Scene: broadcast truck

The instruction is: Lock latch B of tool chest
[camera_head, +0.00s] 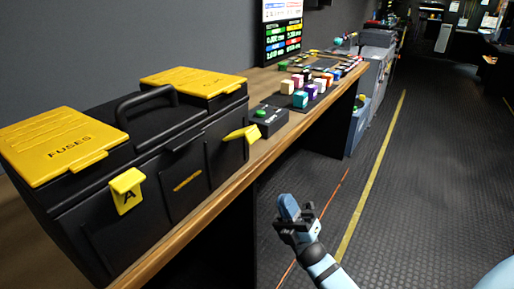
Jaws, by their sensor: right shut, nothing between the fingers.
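The black tool chest (150,218) stands on the wooden bench at left, lid down, with yellow panels on top, one marked FUSES. Latch A (127,190) is a yellow flap with a black A, on the left of the chest's front. A second yellow latch (241,134), apparently latch B, is at the front's right end. It sticks outward at an angle and no letter is readable on it. My right gripper (289,207) is shut and empty, pointing up over the aisle floor. It is right of and below the second latch, clear of the chest. My left gripper is not in view.
The wooden bench (222,143) runs away to the back. A black box with a green button (261,114) sits just beyond the chest. Several coloured blocks (300,100) stand farther along. The dark aisle floor (420,190) at right is open.

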